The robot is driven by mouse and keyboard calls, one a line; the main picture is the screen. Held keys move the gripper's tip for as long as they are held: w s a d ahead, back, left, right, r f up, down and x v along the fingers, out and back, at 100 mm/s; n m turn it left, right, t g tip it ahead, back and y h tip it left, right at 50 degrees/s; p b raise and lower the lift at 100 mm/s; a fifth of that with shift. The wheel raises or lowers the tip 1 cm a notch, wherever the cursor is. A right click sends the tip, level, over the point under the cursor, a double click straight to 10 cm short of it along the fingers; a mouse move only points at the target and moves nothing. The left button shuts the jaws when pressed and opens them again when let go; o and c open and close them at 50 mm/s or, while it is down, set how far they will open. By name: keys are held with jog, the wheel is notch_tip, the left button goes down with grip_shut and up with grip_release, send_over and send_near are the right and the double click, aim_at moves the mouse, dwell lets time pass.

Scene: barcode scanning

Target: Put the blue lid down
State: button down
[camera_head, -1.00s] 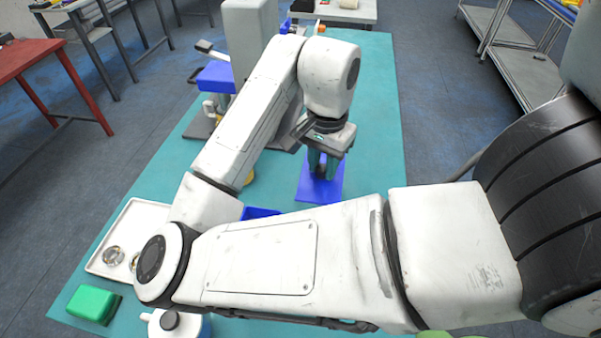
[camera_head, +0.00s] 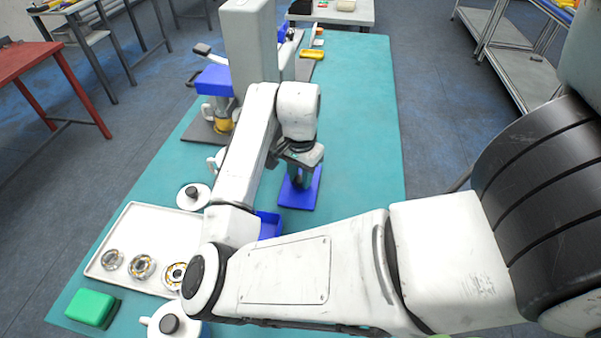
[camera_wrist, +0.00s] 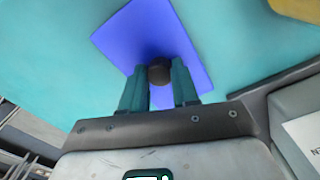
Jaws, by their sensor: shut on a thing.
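The blue lid (camera_head: 299,201) is a flat square plate with a dark round knob (camera_wrist: 159,71). My gripper (camera_head: 299,181) points down over it near the middle of the teal bench mat. In the wrist view the teal fingers of my gripper (camera_wrist: 160,80) are shut on the knob, and the blue lid (camera_wrist: 125,38) spreads out beyond them. I cannot tell whether its underside touches the mat.
A blue bin (camera_head: 268,226), partly hidden by my arm, is near the lid. A white tray (camera_head: 118,221) with several metal rings and a green box (camera_head: 92,307) are at left. A grey machine (camera_head: 248,50) stands behind. The mat (camera_head: 355,130) is clear at right.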

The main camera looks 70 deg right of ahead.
jog(key=shift+f, duration=0.15)
jog(key=c, duration=0.8)
grip_release()
jog(key=shift+c, duration=0.2)
notch_tip(320, 180, up, 12)
jog(key=shift+r, duration=0.2)
